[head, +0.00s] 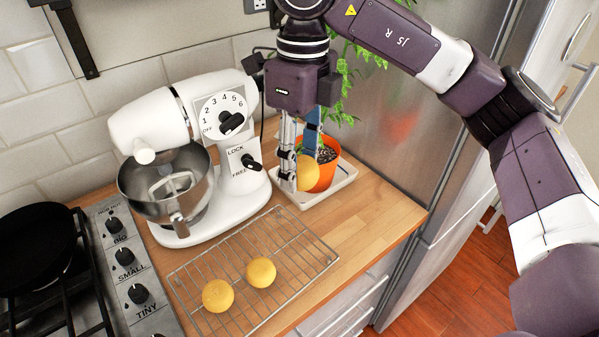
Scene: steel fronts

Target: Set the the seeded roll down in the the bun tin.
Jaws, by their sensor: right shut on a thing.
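My right gripper (298,176) points down at the back right of the counter and is shut on a round yellow-orange roll (308,174). The roll shows beside the finger, in front of the orange plant pot; I cannot make out seeds on it. The fingers partly hide it. Two similar yellow rolls, one nearer (217,296) and one farther (261,272), rest on a wire rack (300,248). I cannot make out a clear bun tin; a shallow white tray (343,176) lies under the pot and gripper. My left gripper is out of view.
A white stand mixer (235,190) with a steel bowl (150,190) stands left of my gripper. The orange pot (326,172) holds a leafy plant. A hob with a black pan (38,245) is at far left. Bare wooden counter (375,220) lies right of the rack.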

